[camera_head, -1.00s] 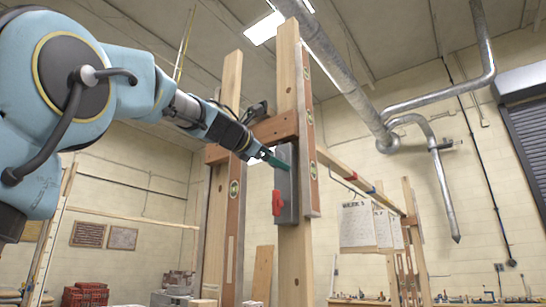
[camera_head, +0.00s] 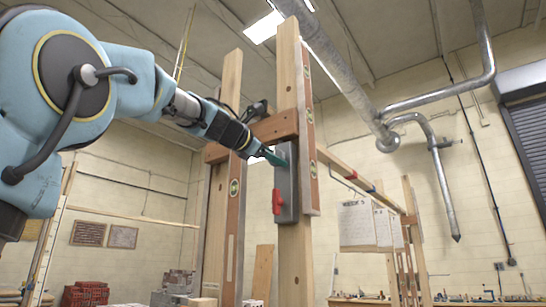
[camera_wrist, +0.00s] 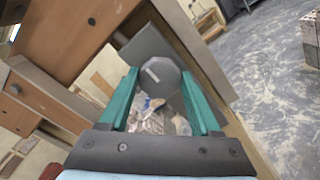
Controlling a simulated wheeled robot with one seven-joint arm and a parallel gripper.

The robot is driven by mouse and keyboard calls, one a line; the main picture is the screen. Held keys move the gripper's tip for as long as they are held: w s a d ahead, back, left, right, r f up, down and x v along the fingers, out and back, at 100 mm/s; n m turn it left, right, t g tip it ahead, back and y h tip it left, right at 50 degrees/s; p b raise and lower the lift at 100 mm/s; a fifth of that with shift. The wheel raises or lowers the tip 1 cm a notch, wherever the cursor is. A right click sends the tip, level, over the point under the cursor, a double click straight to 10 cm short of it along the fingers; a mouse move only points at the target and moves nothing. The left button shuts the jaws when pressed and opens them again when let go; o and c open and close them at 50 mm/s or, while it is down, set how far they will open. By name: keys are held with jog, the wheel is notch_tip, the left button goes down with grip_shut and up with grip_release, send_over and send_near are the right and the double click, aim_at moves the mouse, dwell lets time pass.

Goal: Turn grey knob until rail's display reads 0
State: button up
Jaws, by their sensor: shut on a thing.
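The grey knob (camera_wrist: 160,77) is many-sided with a short white mark on its face. In the wrist view it sits between the teal fingertips of my gripper (camera_wrist: 160,73), which is shut on it. In the head view my gripper (camera_head: 276,158) reaches the upper part of a grey box (camera_head: 287,185) fixed to a wooden post, and the knob is hidden there by the fingers. No display reading is legible in either view.
A red handle (camera_head: 277,201) sticks out low on the grey box. Spirit levels (camera_head: 309,130) stand along the posts, and a wooden crosspiece (camera_head: 275,128) runs just above my gripper. Paper sheets (camera_head: 357,223) hang at the right. Dusty floor (camera_wrist: 270,85) shows in the wrist view.

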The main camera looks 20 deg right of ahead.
jog(key=m+b, duration=0.1)
jog(key=m, duration=0.1)
jog(key=shift+f+m+b, duration=0.15)
jog(key=shift+m+b, duration=0.25)
jog(key=m+b, duration=0.2)
jog(key=m, duration=0.2)
jog(key=m+b, duration=0.3)
jog(key=m, duration=0.4)
jog(key=shift+m, duration=0.4)
jog(key=m+b, duration=0.1)
jog(key=m, duration=0.2)
jog(key=shift+m, duration=0.3)
jog(key=m+b, duration=0.2)
jog(key=m, duration=0.8)
jog(key=shift+w, duration=0.1)
jog(key=shift+m, duration=0.3)
